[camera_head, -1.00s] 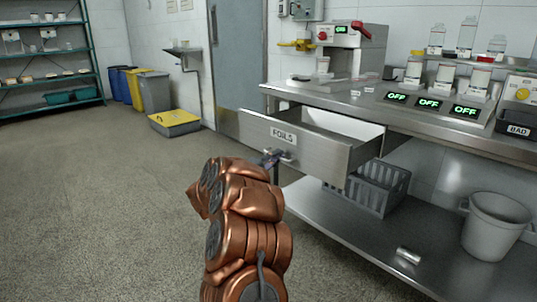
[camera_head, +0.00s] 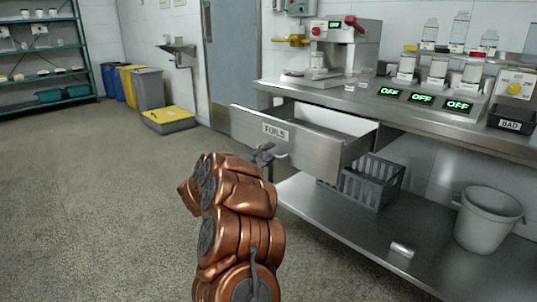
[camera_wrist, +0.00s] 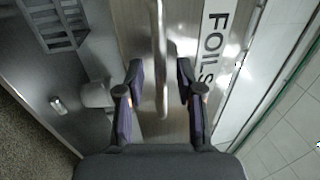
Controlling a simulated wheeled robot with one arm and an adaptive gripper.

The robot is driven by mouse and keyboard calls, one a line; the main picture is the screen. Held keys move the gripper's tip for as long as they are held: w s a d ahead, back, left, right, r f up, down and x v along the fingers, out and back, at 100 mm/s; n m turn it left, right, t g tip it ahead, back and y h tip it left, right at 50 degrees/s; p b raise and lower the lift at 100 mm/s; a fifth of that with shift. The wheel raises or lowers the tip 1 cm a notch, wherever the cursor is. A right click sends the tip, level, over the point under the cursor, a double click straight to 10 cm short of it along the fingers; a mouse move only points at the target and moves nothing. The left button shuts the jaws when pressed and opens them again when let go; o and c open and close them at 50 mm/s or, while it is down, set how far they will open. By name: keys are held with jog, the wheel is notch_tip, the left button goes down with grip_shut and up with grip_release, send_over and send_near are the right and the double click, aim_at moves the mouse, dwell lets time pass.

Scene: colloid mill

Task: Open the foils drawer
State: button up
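The foils drawer (camera_head: 330,152) is pulled well out from under the steel counter, and its inside shows. Its front carries a FOILS label (camera_head: 275,131), which also reads in the wrist view (camera_wrist: 213,45). The drawer handle is a bar that shows in the wrist view (camera_wrist: 161,60). My gripper (camera_head: 263,154) is at the drawer front, just below the label. In the wrist view my gripper (camera_wrist: 160,75) has its two fingers apart, one on each side of the handle bar, with visible gaps. In the head view the fingertips are small and partly hidden by my arm.
A grey crate (camera_head: 371,184) and a white bucket (camera_head: 487,222) stand on the lower shelf (camera_head: 345,235). A machine (camera_head: 345,45) and several bottles stand on the counter. A yellow-lidded box (camera_head: 168,119) is on the floor at left.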

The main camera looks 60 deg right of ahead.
jog(key=v, duration=1.2)
dwell(0.5)
